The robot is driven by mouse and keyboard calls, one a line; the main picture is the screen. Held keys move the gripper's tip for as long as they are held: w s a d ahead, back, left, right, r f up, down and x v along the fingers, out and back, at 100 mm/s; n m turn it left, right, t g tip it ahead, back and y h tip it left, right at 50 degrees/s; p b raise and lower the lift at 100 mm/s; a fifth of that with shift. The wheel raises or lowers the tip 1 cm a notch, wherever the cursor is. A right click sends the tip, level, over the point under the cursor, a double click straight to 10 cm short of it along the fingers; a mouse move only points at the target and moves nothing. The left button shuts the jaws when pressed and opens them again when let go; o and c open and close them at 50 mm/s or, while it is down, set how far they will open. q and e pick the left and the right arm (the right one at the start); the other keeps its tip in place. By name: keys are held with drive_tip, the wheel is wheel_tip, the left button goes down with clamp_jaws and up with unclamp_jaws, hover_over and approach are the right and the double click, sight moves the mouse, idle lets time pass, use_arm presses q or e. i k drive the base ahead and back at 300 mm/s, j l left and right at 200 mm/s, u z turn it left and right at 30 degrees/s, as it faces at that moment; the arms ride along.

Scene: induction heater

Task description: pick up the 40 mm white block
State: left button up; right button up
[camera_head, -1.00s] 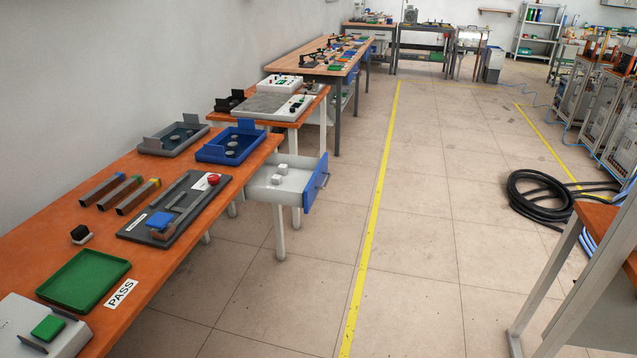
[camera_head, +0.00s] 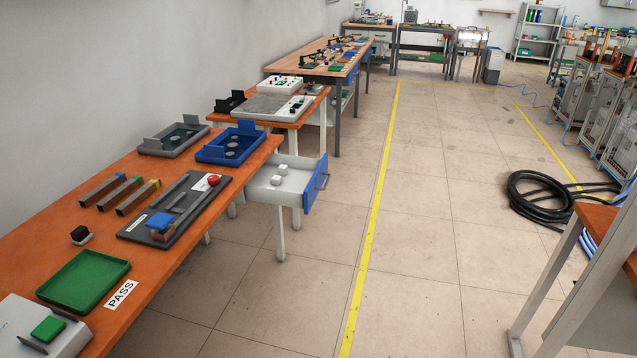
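Two small white blocks lie close together in the open drawer (camera_head: 262,194) at the right end of the orange table. One white block (camera_head: 283,169) is a little farther back, and the other white block (camera_head: 276,180) is nearer. I cannot tell from their looks which one is 40 mm. Neither of my grippers shows in the head view.
The drawer has a blue front (camera_head: 315,184) and juts into the aisle. The orange table (camera_head: 160,275) holds a green tray (camera_head: 84,306), a dark fixture plate (camera_head: 205,211), a blue tray (camera_head: 205,158) and a grey tray (camera_head: 150,152). The tiled floor (camera_head: 300,270) right of the table is clear.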

sight(283, 169)
drive_tip(key=i, duration=0.65)
drive_tip(key=i+l+u, duration=0.1)
drive_tip(key=i, duration=0.55)
drive_tip(key=i+l, duration=0.15)
drive_tip(key=i, duration=0.45)
drive_tip(key=i+l, duration=0.15)
drive_tip(key=i, duration=0.5)
drive_tip(key=j+u, duration=0.05)
